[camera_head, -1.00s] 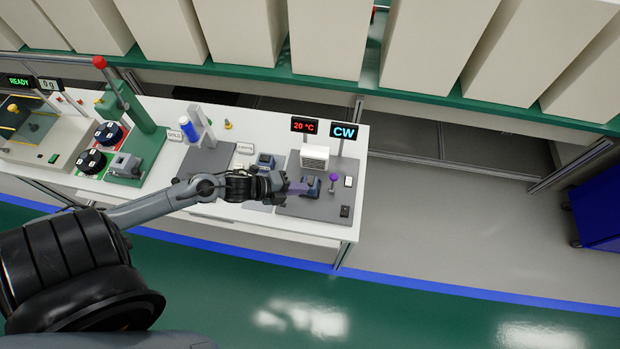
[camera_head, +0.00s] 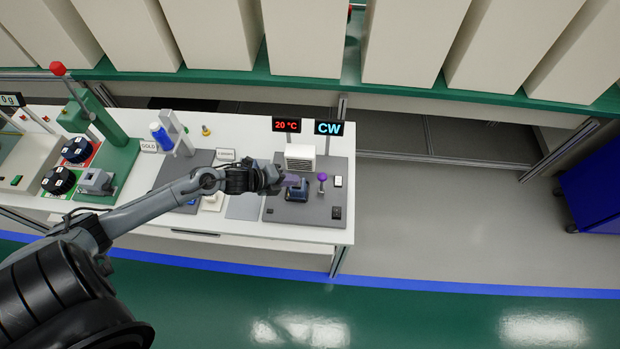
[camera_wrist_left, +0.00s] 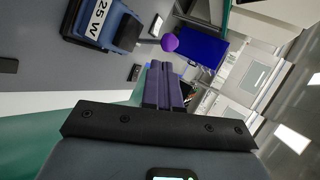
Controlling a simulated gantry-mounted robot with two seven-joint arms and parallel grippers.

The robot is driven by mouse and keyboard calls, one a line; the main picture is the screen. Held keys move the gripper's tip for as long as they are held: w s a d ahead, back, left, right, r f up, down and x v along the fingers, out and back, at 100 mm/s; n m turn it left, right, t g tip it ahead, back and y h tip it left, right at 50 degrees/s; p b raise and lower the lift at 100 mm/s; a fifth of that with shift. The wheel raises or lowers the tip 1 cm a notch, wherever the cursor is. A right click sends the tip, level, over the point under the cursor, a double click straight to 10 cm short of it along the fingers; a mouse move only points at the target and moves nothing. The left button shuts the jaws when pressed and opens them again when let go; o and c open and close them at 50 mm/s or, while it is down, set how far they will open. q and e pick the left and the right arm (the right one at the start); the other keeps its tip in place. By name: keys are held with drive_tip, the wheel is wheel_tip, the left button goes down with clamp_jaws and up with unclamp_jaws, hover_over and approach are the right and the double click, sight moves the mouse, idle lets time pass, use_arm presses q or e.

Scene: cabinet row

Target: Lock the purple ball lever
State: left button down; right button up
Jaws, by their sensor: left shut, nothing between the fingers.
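The purple ball lever (camera_head: 322,178) stands upright on the grey panel at the right end of the white table. Its purple ball also shows in the left wrist view (camera_wrist_left: 170,42), just beyond the fingertips. My left gripper (camera_head: 291,181) is shut and empty, a little to the left of the lever in the head view. Its purple fingers lie together in the left wrist view (camera_wrist_left: 163,68). The gripper and ball appear apart, though the exact depth gap is hard to judge. My right gripper is in neither view.
A blue device (camera_head: 298,193) labelled "25 W" in the wrist view sits beside the lever. A white vented box (camera_head: 300,158) and "20 °C" (camera_head: 286,125) and "CW" (camera_head: 328,128) displays stand behind. A black switch (camera_head: 336,213) is in front. Right of the table is open floor.

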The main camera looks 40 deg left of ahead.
sight(322, 182)
use_arm(q)
drive_tip(key=x, duration=0.7)
drive_tip(key=shift+w+d+r, duration=0.2)
drive_tip(key=shift+w+r, duration=0.1)
drive_tip(key=shift+w, duration=0.1)
drive_tip(key=shift+w+a+f+b, duration=0.15)
drive_tip(key=shift+w+b, duration=0.2)
drive_tip(key=shift+b, duration=0.1)
drive_tip(key=shift+w+a+f+b, duration=0.15)
drive_tip(key=shift+w+b, duration=0.25)
drive_tip(key=shift+b, duration=0.05)
drive_tip(key=shift+a, duration=0.2)
drive_tip(key=shift+s, duration=0.1)
drive_tip(key=shift+d, duration=0.1)
